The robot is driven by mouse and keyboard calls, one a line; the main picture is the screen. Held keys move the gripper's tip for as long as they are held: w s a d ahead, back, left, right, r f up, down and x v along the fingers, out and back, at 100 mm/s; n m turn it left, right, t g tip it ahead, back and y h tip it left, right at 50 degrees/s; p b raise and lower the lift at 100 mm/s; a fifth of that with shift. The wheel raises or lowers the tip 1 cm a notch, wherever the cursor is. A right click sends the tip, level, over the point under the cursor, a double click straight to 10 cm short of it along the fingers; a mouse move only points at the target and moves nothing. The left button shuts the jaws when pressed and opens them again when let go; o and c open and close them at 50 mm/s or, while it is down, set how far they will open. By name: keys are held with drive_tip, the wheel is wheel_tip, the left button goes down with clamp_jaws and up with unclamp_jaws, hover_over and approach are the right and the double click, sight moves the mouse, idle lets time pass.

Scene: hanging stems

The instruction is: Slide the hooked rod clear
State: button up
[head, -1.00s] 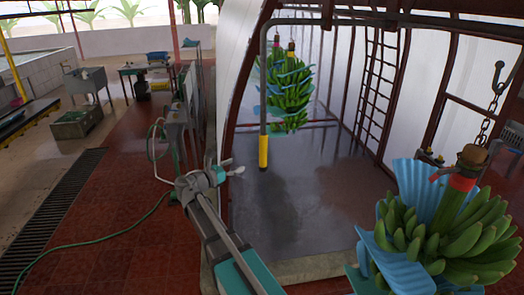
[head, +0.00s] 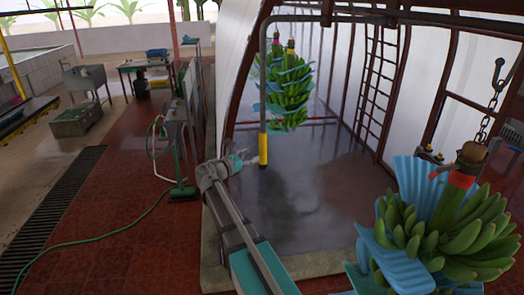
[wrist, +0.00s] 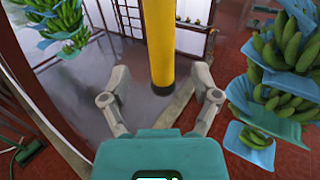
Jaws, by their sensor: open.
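The hooked rod (head: 263,95) is a grey bar bent over at the top into the overhead rail line, hanging straight down. Its lower end is a yellow sleeve (head: 263,150) with a dark tip. My gripper (head: 246,160) is open, close to the left of the sleeve in the head view. In the wrist view the yellow sleeve (wrist: 160,45) hangs upright between the spread fingers of my gripper (wrist: 161,82), with a gap on both sides. I cannot tell how deep it sits between them.
A green banana bunch with blue sheets (head: 286,90) hangs behind the rod. A nearer bunch (head: 445,225) hangs from a chain (head: 485,125) at the right. A ladder-like frame (head: 378,85) stands at the back. The wet floor (head: 320,190) below the rod is clear.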

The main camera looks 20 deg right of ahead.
sight(260, 151)
drive_tip(key=shift+x, duration=3.3)
clamp_jaws()
